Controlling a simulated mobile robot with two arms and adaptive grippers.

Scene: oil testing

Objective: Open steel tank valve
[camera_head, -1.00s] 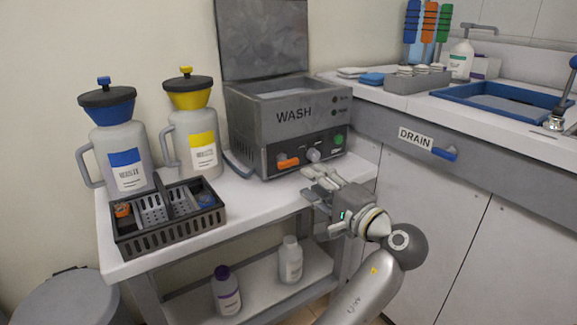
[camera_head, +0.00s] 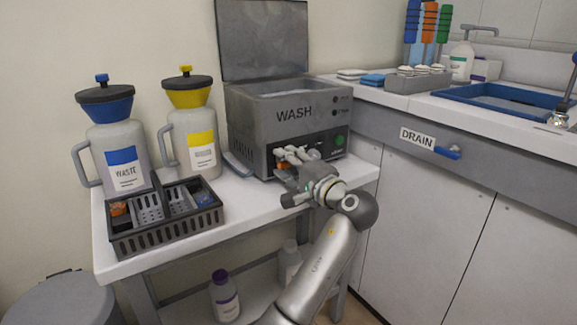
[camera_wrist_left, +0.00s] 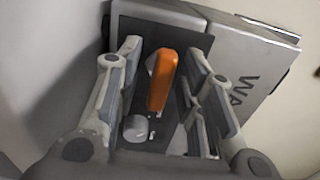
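The grey steel tank (camera_head: 258,118), marked WASH, stands on the white cart top with its lid raised; its side also shows in the wrist view (camera_wrist_left: 245,55). Its orange valve handle (camera_wrist_left: 162,80) is on the dark front panel, mostly hidden by my gripper in the head view (camera_head: 282,166). My left gripper (camera_head: 287,160) is at the tank's front. In the wrist view my left gripper (camera_wrist_left: 163,58) is open, with one finger on each side of the orange handle and gaps visible. My right gripper is not in view.
A silver knob (camera_wrist_left: 137,128) sits close to the handle. The cart (camera_head: 240,202) also bears a dark basket (camera_head: 165,235), a blue-topped jug (camera_head: 122,150) and a yellow-topped jug (camera_head: 200,140). The sink counter (camera_head: 385,112) with a DRAIN handle (camera_head: 448,153) is to the right.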

